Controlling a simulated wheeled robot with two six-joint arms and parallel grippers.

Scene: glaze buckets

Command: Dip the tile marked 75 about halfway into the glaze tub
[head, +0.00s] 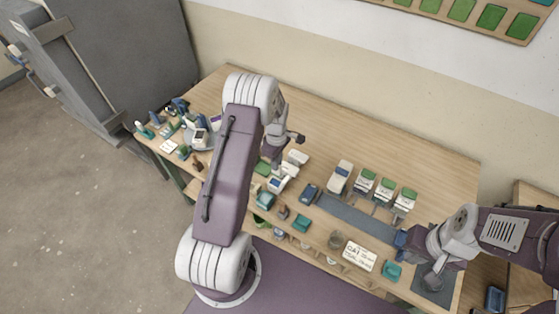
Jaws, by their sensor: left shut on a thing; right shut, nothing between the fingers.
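My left gripper (274,153) is over the left-middle of the wooden table, seen from above and partly covered by my own arm. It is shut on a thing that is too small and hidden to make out. Small green and white pieces (277,184) lie close below it. I cannot read a 75 on any tile, and I cannot tell which container is the glaze tub. My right gripper (432,276) is shut and empty, low over the table's right end, near a dark grey mat.
White labelled containers with green tops (385,188) stand right of centre behind a grey strip (350,214). Clutter (168,146) fills the left end. The back table (390,145) is clear.

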